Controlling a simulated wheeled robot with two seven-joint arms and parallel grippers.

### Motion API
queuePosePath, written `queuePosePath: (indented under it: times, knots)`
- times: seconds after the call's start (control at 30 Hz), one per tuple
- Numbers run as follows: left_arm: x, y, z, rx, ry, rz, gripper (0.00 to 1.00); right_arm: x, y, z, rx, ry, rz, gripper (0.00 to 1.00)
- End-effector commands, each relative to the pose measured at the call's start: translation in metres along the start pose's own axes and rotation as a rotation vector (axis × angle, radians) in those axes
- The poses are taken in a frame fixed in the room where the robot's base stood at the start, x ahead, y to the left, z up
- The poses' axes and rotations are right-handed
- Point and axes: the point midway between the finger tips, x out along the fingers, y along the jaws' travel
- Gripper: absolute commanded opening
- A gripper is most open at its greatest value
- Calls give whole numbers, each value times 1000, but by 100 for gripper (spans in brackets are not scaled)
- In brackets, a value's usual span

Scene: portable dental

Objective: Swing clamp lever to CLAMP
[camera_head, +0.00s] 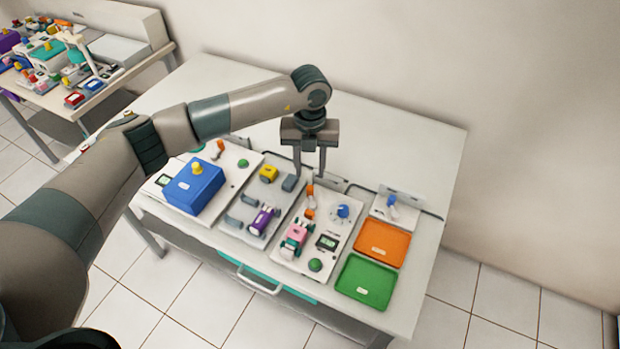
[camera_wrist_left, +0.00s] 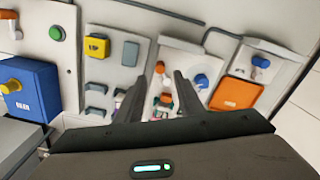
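A small orange lever (camera_head: 309,190) stands on a white panel (camera_head: 334,243), just below my left fingertips in the head view. I cannot read its markings or tell its position. In the left wrist view an orange part (camera_wrist_left: 166,98) shows between the fingers. My left gripper (camera_head: 309,172) points down with its fingers apart and nothing between them; it hangs above the lever, and contact is not visible. It also shows in the left wrist view (camera_wrist_left: 162,84). On the same panel are a blue knob (camera_head: 343,211) and a pink device (camera_head: 294,236). My right gripper is not in view.
A blue box (camera_head: 193,188) with a yellow knob stands left. A grey-blocked panel (camera_head: 243,214) lies between. Orange (camera_head: 383,241) and green (camera_head: 368,280) trays lie right, below another blue lever (camera_head: 391,201). The table's back half (camera_head: 400,140) is mostly clear.

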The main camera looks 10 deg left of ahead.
Motion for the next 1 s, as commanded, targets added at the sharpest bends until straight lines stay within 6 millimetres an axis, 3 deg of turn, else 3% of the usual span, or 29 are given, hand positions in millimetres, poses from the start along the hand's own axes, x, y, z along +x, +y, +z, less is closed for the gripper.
queuePosePath:
  times: [0.2,0.4,0.83,1.0]
  knots:
    - [35,0,-1,0,3,1,35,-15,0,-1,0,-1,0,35]
    - [56,-1,-1,0,2,-1,35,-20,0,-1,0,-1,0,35]
    - [65,0,0,1,0,0,35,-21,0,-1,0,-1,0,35]
    - [64,0,0,1,0,0,0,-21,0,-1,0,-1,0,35]
